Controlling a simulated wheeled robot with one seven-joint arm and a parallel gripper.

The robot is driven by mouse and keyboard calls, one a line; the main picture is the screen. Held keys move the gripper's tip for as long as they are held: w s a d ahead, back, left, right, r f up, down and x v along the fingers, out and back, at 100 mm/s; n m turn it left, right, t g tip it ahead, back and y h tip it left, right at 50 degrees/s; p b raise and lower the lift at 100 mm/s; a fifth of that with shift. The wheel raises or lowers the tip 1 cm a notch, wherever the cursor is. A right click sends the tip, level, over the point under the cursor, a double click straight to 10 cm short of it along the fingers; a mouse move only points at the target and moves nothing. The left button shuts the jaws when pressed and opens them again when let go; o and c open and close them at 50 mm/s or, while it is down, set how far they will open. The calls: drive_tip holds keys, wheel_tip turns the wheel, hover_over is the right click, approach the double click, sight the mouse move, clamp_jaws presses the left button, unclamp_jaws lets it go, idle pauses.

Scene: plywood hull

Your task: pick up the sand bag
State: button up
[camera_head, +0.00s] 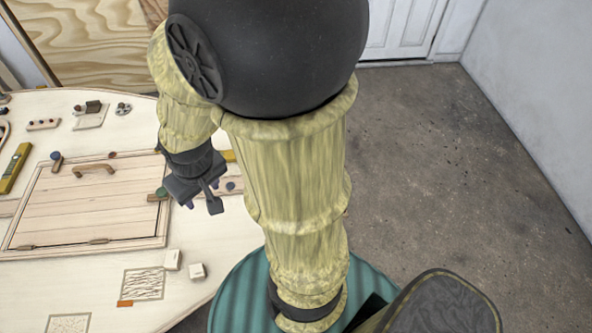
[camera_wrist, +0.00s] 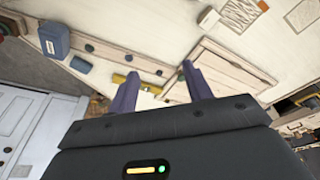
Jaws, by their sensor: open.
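I cannot pick out a sand bag with certainty in either view. My gripper (camera_head: 201,204) hangs above the pale plywood surface, near the right edge of the framed wooden hatch (camera_head: 90,200). In the wrist view my gripper (camera_wrist: 160,70) has its two fingers apart with nothing held between them.
A blue box (camera_wrist: 54,41) stands near the plywood edge in the wrist view. A yellow level (camera_head: 15,168) lies at the far left. The hatch has a raised wooden handle (camera_head: 94,170). The grey floor (camera_head: 450,170) at the right is clear up to the wall.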

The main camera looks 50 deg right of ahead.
drive_tip(key=o, duration=0.4)
drive_tip(key=shift+w+d+f, duration=0.1)
drive_tip(key=shift+w+f, duration=0.05)
drive_tip(key=shift+f, duration=0.1)
drive_tip(key=shift+c, duration=0.2)
drive_tip(key=o, duration=0.7)
drive_tip(key=f, duration=0.1)
drive_tip(key=m, duration=0.1)
drive_tip(key=d+f+m+g+b, duration=0.1)
drive_tip(key=shift+w+d+f, duration=0.1)
drive_tip(key=shift+w+f, duration=0.2)
drive_tip(key=shift+w, duration=0.05)
drive_tip(key=shift+c, duration=0.2)
drive_tip(key=w+d+f+m+g+h+b, duration=0.25)
drive_tip(key=d+f+m+g, duration=0.35)
drive_tip(key=d+f+m, duration=0.55)
drive_tip(key=w+d+f+m+g+h+b, duration=0.1)
drive_tip(key=w+d+m+g+h+b, duration=0.2)
drive_tip(key=m, duration=0.9)
drive_tip(key=w+d+h+b, duration=0.1)
drive_tip(key=w+d+h, duration=0.1)
drive_tip(key=d+h, duration=0.1)
drive_tip(key=shift+w+h, duration=0.4)
drive_tip(key=shift+h, duration=0.05)
drive_tip(key=shift+d+m, duration=0.15)
drive_tip(key=shift+m, duration=0.1)
drive_tip(key=p+x, duration=0.2)
drive_tip(key=x, duration=1)
drive_tip(key=shift+s, duration=0.3)
